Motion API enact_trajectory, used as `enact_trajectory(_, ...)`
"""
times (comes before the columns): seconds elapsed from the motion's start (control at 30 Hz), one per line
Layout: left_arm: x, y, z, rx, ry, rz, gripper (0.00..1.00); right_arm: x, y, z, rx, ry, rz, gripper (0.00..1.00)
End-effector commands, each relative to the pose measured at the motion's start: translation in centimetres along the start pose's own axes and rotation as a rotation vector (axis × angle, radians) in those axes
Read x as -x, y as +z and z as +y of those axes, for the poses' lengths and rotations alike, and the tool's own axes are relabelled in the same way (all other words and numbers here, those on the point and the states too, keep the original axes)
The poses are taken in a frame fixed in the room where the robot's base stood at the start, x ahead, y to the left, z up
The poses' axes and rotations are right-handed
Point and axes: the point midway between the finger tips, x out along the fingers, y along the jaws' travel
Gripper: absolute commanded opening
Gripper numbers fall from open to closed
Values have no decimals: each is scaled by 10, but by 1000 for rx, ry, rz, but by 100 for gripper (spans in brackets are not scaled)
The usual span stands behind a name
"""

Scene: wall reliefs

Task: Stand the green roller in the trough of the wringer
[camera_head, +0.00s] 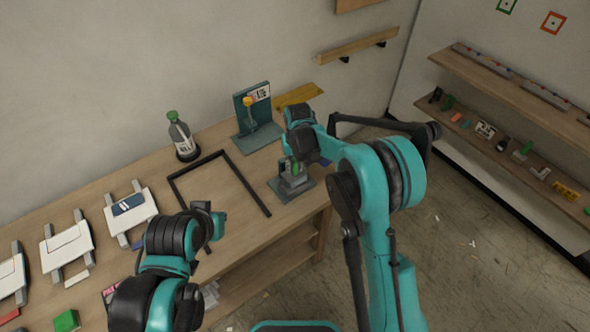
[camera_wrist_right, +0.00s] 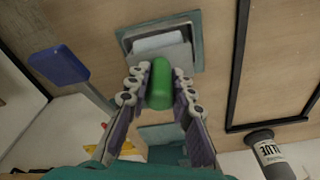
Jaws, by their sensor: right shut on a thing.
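The green roller (camera_wrist_right: 160,84) is held between the two fingers of my right gripper (camera_wrist_right: 160,92) in the right wrist view. The wringer, a grey block on a teal base (camera_wrist_right: 196,40), lies right beyond the roller in that view. In the head view the wringer (camera_head: 293,184) stands near the table's front right edge, with the green roller (camera_head: 287,166) at its top. Whether the roller touches the trough is hidden. My right gripper (camera_head: 301,152) is partly hidden by its own arm. My left gripper (camera_head: 212,218) is over the table's front edge; its fingers are unclear.
A black rectangular frame (camera_head: 245,184) lies left of the wringer. A teal stand (camera_head: 259,137) with a yellow ball and a labelled bottle (camera_head: 180,138) stand behind. A blue paddle-like thing (camera_wrist_right: 60,64) is close beside the right gripper. White boards (camera_head: 68,248) line the table's left.

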Motion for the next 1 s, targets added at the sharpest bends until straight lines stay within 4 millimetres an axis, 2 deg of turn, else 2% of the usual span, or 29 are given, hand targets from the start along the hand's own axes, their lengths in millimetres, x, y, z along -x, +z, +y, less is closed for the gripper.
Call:
enact_trajectory(0.03, -2, 2, 0, 0, 0, 0, 0, -10, 1, 0, 0, 0, 0, 0)
enact_trajectory(0.13, -3, 2, 0, 0, 0, 0, 0, -21, 2, 0, 0, 0, 0, 0)
enact_trajectory(0.37, -3, 2, 0, 0, 0, 0, 0, -20, 3, 1, 0, 0, 0, 0)
enact_trajectory(0.87, -13, 9, 0, 0, 0, 0, 0, -34, 5, 1, 0, -1, -1, 0)
enact_trajectory(0.9, -13, 9, 0, 0, 0, 0, 0, -34, 5, 0, 0, -1, -2, 28)
enact_trajectory(0.97, -13, 9, 0, 0, 0, 0, 0, -34, 5, 0, 0, -1, -1, 43)
enact_trajectory(1.0, -13, 9, 0, 0, 0, 0, 0, -34, 5, 0, 0, -1, -1, 43)
